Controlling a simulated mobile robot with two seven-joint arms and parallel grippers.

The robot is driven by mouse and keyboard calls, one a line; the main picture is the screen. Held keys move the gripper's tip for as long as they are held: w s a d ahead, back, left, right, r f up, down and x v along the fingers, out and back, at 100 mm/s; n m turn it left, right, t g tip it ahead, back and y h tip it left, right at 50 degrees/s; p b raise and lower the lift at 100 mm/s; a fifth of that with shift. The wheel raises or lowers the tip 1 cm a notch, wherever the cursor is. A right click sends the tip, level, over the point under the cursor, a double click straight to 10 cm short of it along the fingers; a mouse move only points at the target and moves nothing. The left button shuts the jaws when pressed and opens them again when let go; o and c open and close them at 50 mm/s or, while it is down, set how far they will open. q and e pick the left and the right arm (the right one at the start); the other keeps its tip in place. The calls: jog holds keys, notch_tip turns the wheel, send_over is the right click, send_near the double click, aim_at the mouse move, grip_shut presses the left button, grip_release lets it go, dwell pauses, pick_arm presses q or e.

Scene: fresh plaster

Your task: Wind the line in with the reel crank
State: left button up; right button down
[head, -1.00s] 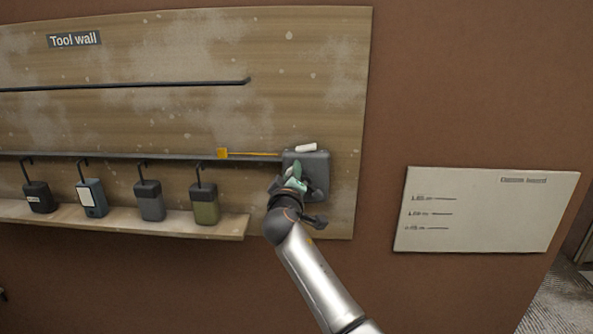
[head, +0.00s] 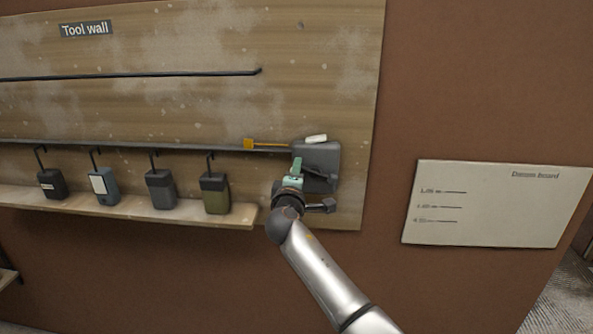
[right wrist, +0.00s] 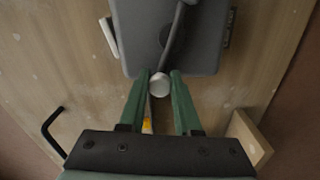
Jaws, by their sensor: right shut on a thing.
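The reel is a dark grey box (head: 326,157) at the right end of the tool wall; its face fills the top of the right wrist view (right wrist: 133,40). A dark crank arm (right wrist: 174,42) crosses the face and ends in a pale round knob (right wrist: 159,84). My right gripper (head: 296,166), with green fingers, is shut on that knob, at the reel's lower left in the head view. An orange line (head: 270,145) runs left from the reel to an orange tab (head: 248,144). My left gripper is not in view.
Several boxy tools, such as a green one (head: 215,194), hang on hooks left of my right arm, above a wooden ledge (head: 150,214). A dark rail (head: 80,142) runs behind the tab. A white board (head: 490,204) is on the brown wall at right.

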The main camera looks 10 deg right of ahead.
jog(key=c, duration=0.6)
grip_release()
